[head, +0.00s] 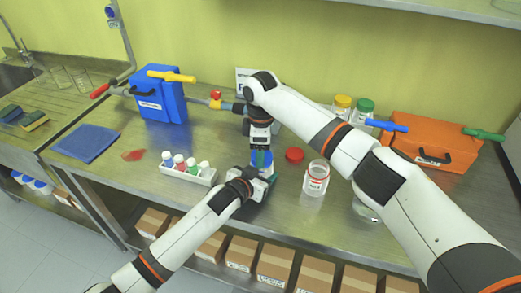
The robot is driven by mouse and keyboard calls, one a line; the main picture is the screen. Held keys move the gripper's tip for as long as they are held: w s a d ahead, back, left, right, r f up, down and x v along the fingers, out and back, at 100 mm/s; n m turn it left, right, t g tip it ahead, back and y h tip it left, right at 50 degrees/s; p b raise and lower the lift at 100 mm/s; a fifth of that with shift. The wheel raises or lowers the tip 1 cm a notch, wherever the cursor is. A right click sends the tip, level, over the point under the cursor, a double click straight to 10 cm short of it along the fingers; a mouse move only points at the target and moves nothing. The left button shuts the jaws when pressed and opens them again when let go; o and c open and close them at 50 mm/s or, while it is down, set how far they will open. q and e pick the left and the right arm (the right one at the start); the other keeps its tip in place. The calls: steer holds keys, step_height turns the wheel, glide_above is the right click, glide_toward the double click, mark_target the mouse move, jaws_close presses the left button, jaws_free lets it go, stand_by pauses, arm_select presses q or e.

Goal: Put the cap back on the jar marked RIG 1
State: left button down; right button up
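An open clear glass jar (316,180) with a red-edged label stands right of centre on the steel bench; its lettering is too small to read. A red cap (294,154) lies flat on the bench, just behind and left of this jar. My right gripper (262,160) points down, left of the cap, with blue and teal parts at its end. My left gripper (268,181) is close below it, left of the jar. The two grippers overlap in the view. I cannot tell whether either is open or holds anything. Neither visibly touches the jar or cap.
A white rack (188,174) of capped vials stands left of the grippers. A blue box (160,96), an orange box (432,142) and jars with yellow (342,101) and green (364,105) caps stand behind. A red spill (133,155) and blue cloth (87,143) lie left.

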steer(key=shift+s+a, duration=0.25)
steer(key=shift+s, duration=0.05)
steer(key=shift+r, duration=2.3)
steer(key=shift+w, duration=0.1)
steer(key=shift+d, duration=0.1)
steer(key=shift+c, duration=0.4)
steer(key=shift+w+r+n, duration=0.1)
steer(key=shift+r+n, duration=0.6)
steer(key=shift+n, duration=0.4)
step_height(320, 180, up, 2)
steer(key=n, duration=0.3)
steer(key=shift+n, duration=0.4)
steer(key=shift+f, duration=4.05)
